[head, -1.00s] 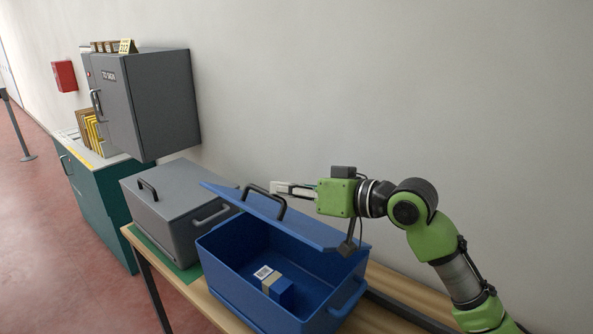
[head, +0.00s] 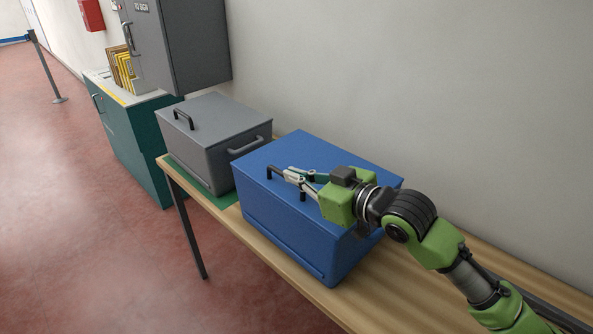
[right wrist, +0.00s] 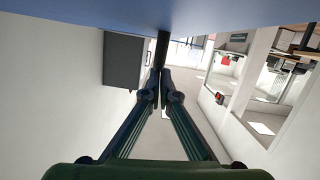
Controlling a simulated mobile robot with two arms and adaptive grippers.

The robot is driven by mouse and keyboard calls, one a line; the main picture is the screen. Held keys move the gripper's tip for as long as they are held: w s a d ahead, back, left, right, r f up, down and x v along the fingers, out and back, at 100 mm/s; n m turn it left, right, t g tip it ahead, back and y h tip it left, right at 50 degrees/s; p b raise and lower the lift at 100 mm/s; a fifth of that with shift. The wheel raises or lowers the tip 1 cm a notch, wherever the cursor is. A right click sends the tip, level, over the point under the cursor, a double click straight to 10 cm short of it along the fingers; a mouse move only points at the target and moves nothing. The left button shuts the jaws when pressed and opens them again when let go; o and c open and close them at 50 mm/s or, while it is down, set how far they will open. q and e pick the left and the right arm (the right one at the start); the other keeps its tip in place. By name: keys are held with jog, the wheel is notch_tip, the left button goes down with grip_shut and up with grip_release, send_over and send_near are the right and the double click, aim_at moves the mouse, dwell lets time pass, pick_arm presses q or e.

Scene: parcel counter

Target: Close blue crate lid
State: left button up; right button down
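The blue crate (head: 290,235) stands on the wooden table, and its blue lid (head: 335,150) lies flat over the top, with no gap that I can see. The crate's inside is hidden. My right gripper (head: 291,174) is at the black lid handle (head: 271,172) near the front edge. In the right wrist view its fingertips (right wrist: 161,82) are close together around the dark handle bar (right wrist: 162,48), just beside the blue lid surface (right wrist: 220,12). My left gripper is not in view.
A closed grey crate (head: 215,125) stands left of the blue one on a green mat (head: 222,200). A teal cabinet (head: 135,150) and a grey wall cabinet (head: 185,45) are further left. The wooden table (head: 385,295) is bare at the right front.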

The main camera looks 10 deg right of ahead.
jog(key=shift+s+f, duration=0.15)
jog(key=shift+f, duration=0.25)
